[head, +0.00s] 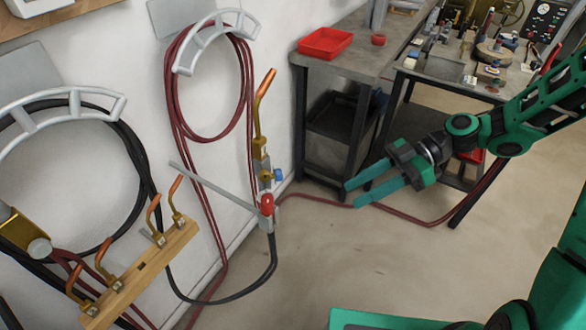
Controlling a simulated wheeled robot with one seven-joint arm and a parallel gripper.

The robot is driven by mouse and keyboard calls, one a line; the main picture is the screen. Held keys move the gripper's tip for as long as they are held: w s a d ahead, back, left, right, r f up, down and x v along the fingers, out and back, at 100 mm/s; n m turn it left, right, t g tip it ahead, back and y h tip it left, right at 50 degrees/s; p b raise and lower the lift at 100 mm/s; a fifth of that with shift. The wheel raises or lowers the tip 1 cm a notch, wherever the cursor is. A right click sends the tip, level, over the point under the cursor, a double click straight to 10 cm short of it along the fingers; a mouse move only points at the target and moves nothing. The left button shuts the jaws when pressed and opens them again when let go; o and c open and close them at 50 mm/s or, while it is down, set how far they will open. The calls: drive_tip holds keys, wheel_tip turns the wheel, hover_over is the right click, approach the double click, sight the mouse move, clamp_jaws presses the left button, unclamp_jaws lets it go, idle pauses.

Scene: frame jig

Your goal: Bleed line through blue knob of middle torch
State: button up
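The middle torch (261,148) hangs upright by the wall, with a bent copper tip and a brass body. A small blue knob (278,175) sticks out from the right side of its lower body. A red knob or cap (267,201) shows just below, by the end of a grey bar (215,186). My gripper (351,195) is to the right of the blue knob, clearly apart from it. Its two green fingers point left with a gap between them, and nothing is held. Whether the knob's valve is open cannot be told.
Coiled red hose (178,110) and black hose (130,145) hang on wall brackets. A wooden rack (150,270) with several copper tips stands at lower left. A metal workbench (345,50) stands behind my gripper. A red hose (400,219) crosses the otherwise clear floor.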

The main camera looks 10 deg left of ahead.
sight(277, 175)
drive_tip(key=w+a+r+n+g+y, duration=0.2)
drive_tip(key=a+r+n+y, duration=0.3)
drive_tip(key=a+r, duration=0.1)
drive_tip(key=x, duration=1)
drive_tip(key=shift+a, duration=0.4)
drive_tip(key=shift+c, duration=0.6)
clamp_jaws()
